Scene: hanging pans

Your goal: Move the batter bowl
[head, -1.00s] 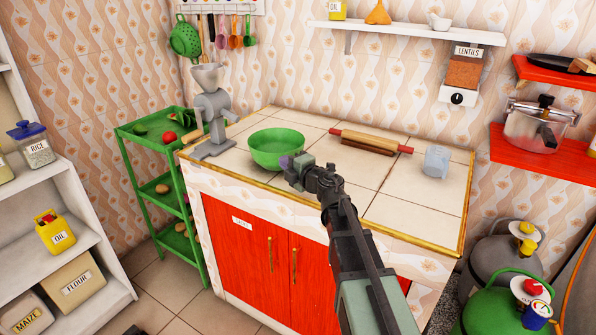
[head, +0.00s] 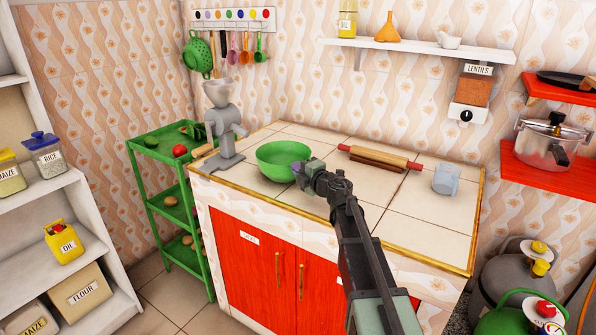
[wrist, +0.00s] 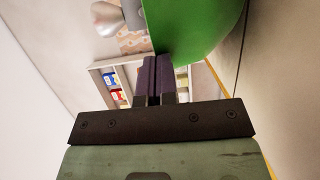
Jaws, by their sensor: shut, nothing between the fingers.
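The green batter bowl (head: 278,160) stands upright on the tiled counter, left of its middle. My gripper (head: 299,167) is at the bowl's right front side, its tips close to the rim in the head view. In the wrist view the fingers (wrist: 158,75) are together with nothing between them, and the green bowl wall (wrist: 200,30) fills the upper middle beside them. I cannot tell whether the fingers touch the bowl.
A grey grinder (head: 222,125) stands left of the bowl. The counter's front right tiles (head: 425,225) are clear. A green rack (head: 165,200) stands left.

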